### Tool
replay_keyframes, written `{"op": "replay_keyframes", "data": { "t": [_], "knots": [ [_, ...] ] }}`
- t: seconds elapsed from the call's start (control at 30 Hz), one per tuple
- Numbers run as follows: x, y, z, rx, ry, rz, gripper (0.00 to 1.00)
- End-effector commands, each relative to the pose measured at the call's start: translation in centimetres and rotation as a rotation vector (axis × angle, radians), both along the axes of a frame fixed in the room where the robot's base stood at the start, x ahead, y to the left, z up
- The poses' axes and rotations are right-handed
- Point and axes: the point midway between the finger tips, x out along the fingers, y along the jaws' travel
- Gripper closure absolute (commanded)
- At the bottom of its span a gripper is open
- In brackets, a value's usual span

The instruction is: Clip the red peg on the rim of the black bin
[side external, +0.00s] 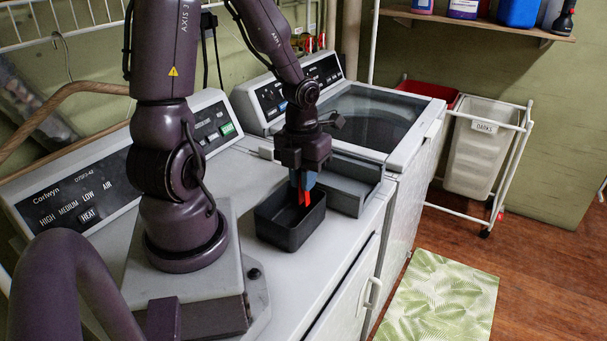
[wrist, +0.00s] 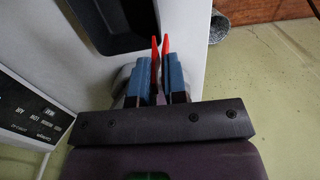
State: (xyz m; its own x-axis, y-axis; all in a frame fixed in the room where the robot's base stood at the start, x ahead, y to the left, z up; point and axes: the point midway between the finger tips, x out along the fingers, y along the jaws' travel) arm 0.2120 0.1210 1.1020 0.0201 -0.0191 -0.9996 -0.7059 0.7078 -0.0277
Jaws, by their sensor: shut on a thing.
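The black bin (side external: 288,236) stands upright and open on the white machine top, below my gripper. Part of it also shows at the top of the wrist view (wrist: 122,40). My gripper (side external: 303,180) points down with its blue fingers shut on the red peg (side external: 306,197). In the wrist view, the peg's two red prongs (wrist: 165,48) stick out past the fingertips, slightly apart, beside the bin. In the side view the prongs overlap the bin's opening. I cannot tell whether they touch the rim or straddle a wall.
A grey tray (side external: 352,198) sits right behind the bin. A glass-lidded washer (side external: 370,118) and a control panel (side external: 75,195) border the work area. The white top (side external: 335,235) is clear in front of the bin, up to its edge above the floor.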

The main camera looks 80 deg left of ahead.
Motion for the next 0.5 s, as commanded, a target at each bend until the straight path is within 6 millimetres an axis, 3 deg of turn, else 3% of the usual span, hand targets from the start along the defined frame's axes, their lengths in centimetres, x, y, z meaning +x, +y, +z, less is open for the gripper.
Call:
{"op": "replay_keyframes", "data": {
  "t": [0.5],
  "knots": [
    [0.0, -0.1, -2.6, -0.001, 0.001, 0.0, 1.0]
  ]
}}
